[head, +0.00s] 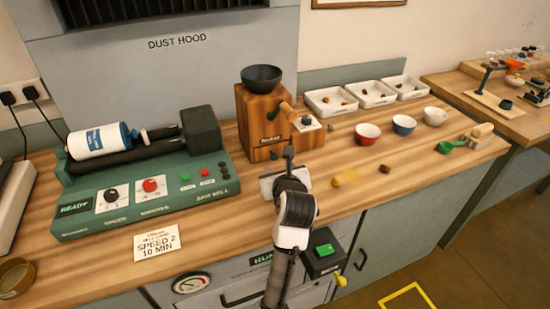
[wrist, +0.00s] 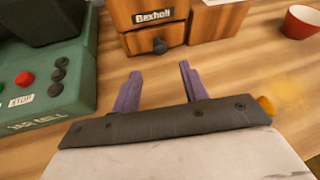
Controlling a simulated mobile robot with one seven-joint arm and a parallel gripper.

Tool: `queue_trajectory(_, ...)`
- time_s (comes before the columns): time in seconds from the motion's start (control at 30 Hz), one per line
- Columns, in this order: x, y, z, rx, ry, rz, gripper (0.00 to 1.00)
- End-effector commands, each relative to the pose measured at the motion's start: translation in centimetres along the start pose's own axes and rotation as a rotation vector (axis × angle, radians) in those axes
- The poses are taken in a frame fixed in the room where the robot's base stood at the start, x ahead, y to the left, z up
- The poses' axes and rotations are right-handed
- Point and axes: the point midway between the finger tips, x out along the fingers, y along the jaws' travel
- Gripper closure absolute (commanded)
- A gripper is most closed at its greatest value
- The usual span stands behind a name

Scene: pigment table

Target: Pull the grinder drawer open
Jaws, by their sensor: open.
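The grinder (head: 258,118) is an orange-brown wooden box with a black bowl on top and a crank at its right side. Its drawer (wrist: 137,43) is low in the front and looks shut, with a dark round knob (wrist: 160,46). In the wrist view the drawer is straight ahead, below the label. My gripper (wrist: 157,66) is open and empty. Its two purple fingers point at the drawer, with the knob ahead of the gap between them and apart from both. In the head view my gripper (head: 288,153) is in front of the grinder, low over the table.
The green jar mill (head: 150,195) stands to the left. The wood before the drawer is clear.

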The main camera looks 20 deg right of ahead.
Motion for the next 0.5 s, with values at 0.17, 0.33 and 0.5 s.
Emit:
queue_trajectory(0.17,3.8,0.0,0.3,0.001,0.0,0.002,0.56)
queue_trajectory(0.33,6.2,0.0,0.2,0.001,-0.001,0.0,0.56)
queue_trajectory(0.5,7.4,0.0,0.1,-0.002,-0.001,0.0,0.56)
